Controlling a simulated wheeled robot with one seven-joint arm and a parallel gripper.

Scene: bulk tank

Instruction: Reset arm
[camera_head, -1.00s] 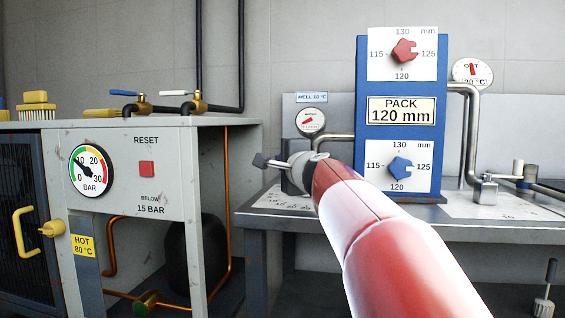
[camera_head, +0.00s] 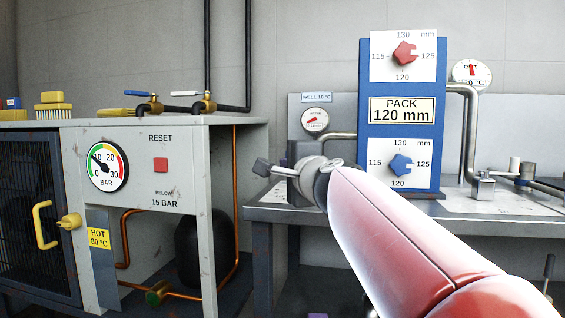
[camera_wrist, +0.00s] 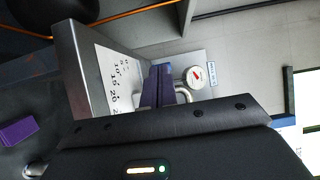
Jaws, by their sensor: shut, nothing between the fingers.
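My gripper (camera_head: 262,167) is shut and empty. In the head view it is at the end of my red and white arm, pointing left, in front of the gap between the grey cabinet and the bench. No object shows between the fingertips. My arm reaches in from the lower right and hides part of the bench.
The grey cabinet (camera_head: 205,160) with a red reset button (camera_head: 160,165) and pressure gauge (camera_head: 108,167) stands left. The blue PACK panel (camera_head: 402,145) stands on the bench (camera_head: 470,225) at right. A purple block (camera_wrist: 17,132) lies low in the wrist view.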

